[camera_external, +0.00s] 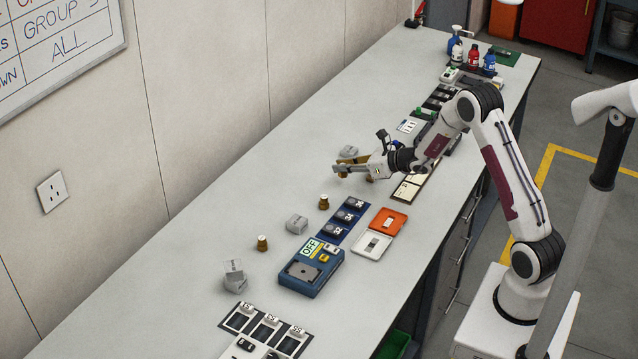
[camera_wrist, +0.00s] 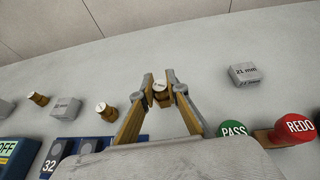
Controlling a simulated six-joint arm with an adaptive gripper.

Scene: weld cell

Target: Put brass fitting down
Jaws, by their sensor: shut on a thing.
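My gripper (camera_external: 348,167) reaches left over the bench from the arm's wrist. In the wrist view my gripper (camera_wrist: 160,84) is shut on a brass fitting (camera_wrist: 161,93) with a pale top, upright between the fingertips. Its lower end is close to the bench top; I cannot tell whether it touches. Two similar brass fittings stand upright on the bench, one nearer (camera_external: 323,202) and one farther down-left (camera_external: 262,243). They also show left of my gripper in the wrist view, the nearer one (camera_wrist: 106,111) and the farther one (camera_wrist: 38,98).
A grey block marked 21 mm (camera_wrist: 244,74) lies right of my gripper. Another grey block (camera_external: 296,224) sits between the loose fittings. A blue OFF device (camera_external: 311,266) and orange tray (camera_external: 388,221) lie nearer. PASS (camera_wrist: 233,131) and REDO (camera_wrist: 296,127) pieces are close right. The bench's wall side (camera_external: 215,218) is clear.

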